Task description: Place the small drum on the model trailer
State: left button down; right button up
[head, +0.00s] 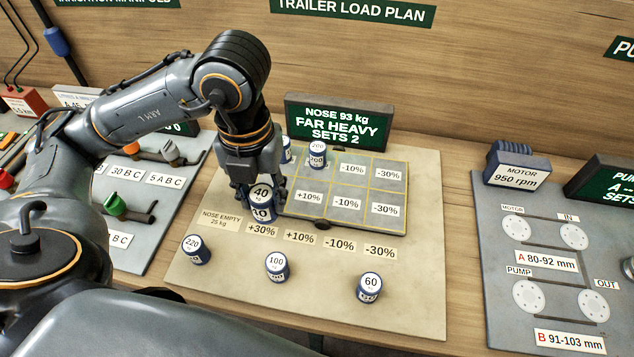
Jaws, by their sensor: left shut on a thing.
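My left gripper (260,188) points down and is shut on the small drum (262,213), blue and white and marked 40. The drum is upright, with its upper part between the fingers. It is at the near left edge of the model trailer (330,217), a grey deck with a yellow grid and percentage labels. I cannot tell whether the drum touches a surface. A drum marked 200 (317,155) stands on the far row of the trailer. Another drum (287,150) beside it is partly hidden by my gripper. My right gripper is not in view.
Drums marked 220 (196,250), 100 (277,267) and 60 (370,287) stand on the beige board (420,310) in front of the trailer. A display (340,122) reading "NOSE 93 kg, FAR HEAVY" stands behind. The trailer's middle and right cells are clear.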

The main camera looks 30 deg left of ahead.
pick_arm(q)
jog(key=shift+w+r+n, duration=0.15)
jog(key=shift+n, duration=0.15)
jog(key=shift+w, duration=0.3)
jog(key=w+f+p, duration=0.1)
jog(key=w+f, duration=0.2)
jog(key=w, duration=0.1)
jog(key=w+f+p, duration=0.1)
jog(key=w+f, duration=0.1)
jog(key=w, duration=0.2)
jog(key=w+f+p, duration=0.1)
jog(key=w+f, duration=0.2)
jog(key=w, duration=0.1)
jog(key=shift+d+f, duration=0.3)
jog(key=shift+w+f, duration=0.2)
jog(key=shift+f, duration=0.05)
jog(key=f+p, duration=0.1)
jog(key=f, duration=0.2)
jog(key=shift+w+f+p, duration=0.3)
jog(key=shift+w+p, duration=0.05)
jog(key=shift+p, duration=0.05)
jog(key=shift+f, duration=0.1)
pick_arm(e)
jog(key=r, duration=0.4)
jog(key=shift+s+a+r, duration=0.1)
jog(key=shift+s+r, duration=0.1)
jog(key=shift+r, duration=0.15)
